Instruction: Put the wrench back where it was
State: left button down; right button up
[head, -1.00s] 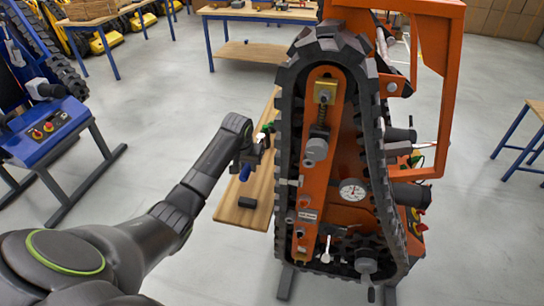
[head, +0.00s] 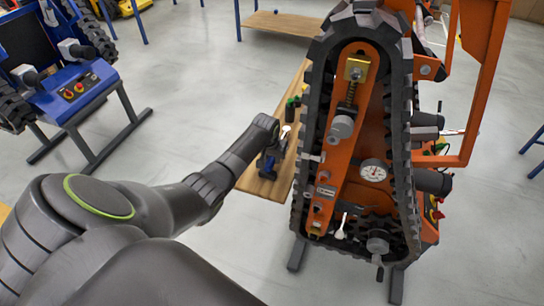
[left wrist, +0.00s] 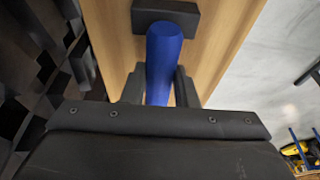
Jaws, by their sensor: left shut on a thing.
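The wrench has a blue handle, seen in the left wrist view (left wrist: 163,62); in the head view a pale end (head: 286,131) shows just past my gripper. My left gripper (head: 270,160) is shut on the blue handle, with one finger on each side of it in the left wrist view (left wrist: 160,88). It is over the wooden board (head: 262,187), left of the tracked carrier. A black block (left wrist: 165,14) lies on the board at the handle's far end; I cannot tell whether they touch. My right gripper is not in view.
The upright orange carrier with its black track (head: 310,150) stands close to the right of my left gripper. A green-and-black item (head: 292,106) is on the board beyond the gripper. A blue control stand (head: 75,92) is at left. Grey floor between is clear.

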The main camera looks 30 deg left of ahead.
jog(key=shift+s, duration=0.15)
pick_arm(q)
jog(key=c, duration=1.5)
grip_release()
jog(key=shift+c, duration=0.2)
jog(key=o, duration=0.4)
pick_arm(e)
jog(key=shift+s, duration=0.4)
pick_arm(q)
jog(key=shift+r, duration=0.15)
jog(key=v, duration=1.1)
jog(key=shift+r, duration=0.4)
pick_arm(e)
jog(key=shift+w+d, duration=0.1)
pick_arm(q)
jog(key=shift+s, duration=0.15)
